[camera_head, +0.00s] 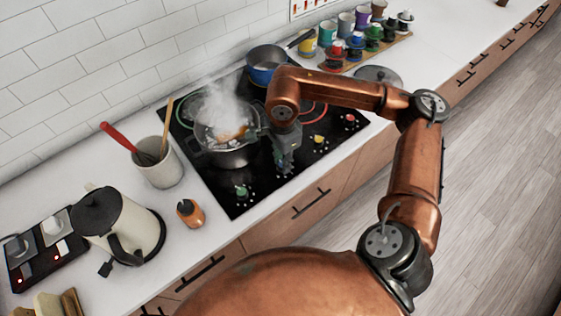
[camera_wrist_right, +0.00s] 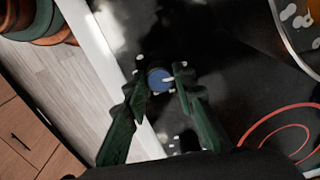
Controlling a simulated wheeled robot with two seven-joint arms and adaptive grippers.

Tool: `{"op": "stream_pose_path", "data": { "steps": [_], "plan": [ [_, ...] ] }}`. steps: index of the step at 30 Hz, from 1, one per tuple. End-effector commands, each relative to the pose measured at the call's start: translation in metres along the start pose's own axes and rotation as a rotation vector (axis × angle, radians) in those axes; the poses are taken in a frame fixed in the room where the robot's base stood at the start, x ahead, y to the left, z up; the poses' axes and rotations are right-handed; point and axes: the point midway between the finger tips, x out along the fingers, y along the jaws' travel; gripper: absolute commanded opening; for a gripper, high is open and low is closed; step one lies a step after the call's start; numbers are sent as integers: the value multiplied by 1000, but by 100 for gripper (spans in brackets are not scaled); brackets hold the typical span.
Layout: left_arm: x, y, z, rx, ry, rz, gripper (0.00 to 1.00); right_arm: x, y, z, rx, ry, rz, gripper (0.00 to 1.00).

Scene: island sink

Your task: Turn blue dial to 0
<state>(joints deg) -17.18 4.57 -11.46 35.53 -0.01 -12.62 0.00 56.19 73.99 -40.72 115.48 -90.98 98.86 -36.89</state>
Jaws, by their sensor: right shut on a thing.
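The blue dial (camera_wrist_right: 158,83) sits on the black cooktop (camera_head: 214,190) close to its front edge. A pale pointer mark shows on its top in the right wrist view. My right gripper (camera_wrist_right: 161,78) reaches down over the cooktop, with one finger on each side of the blue dial, shut on it. In the head view my right gripper (camera_head: 286,168) hides the blue dial. My left gripper is in neither view.
A steaming pot (camera_head: 228,152) stands left of my right gripper, and a blue pan (camera_head: 264,73) behind. Green (camera_head: 242,191), yellow (camera_head: 319,139) and red (camera_head: 350,118) dials line the front edge. A kettle (camera_head: 118,226) and utensil crock (camera_head: 160,166) stand left.

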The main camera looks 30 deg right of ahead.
Motion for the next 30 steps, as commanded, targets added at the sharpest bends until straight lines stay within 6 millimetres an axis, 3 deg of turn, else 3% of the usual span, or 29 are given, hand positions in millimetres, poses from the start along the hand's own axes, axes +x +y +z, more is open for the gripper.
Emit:
{"op": "stream_pose_path", "data": {
  "steps": [9, 24, 25, 30],
  "plan": [
    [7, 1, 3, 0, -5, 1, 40, 0, -1, -1, -100, 2, -2, 0],
    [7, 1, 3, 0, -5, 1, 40, -1, -1, -1, -114, 2, -3, 0],
    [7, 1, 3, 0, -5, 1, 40, -1, -1, -1, -114, 2, -3, 27],
    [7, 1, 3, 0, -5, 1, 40, -1, 0, 0, -114, 1, -2, 38]
  ]
}}
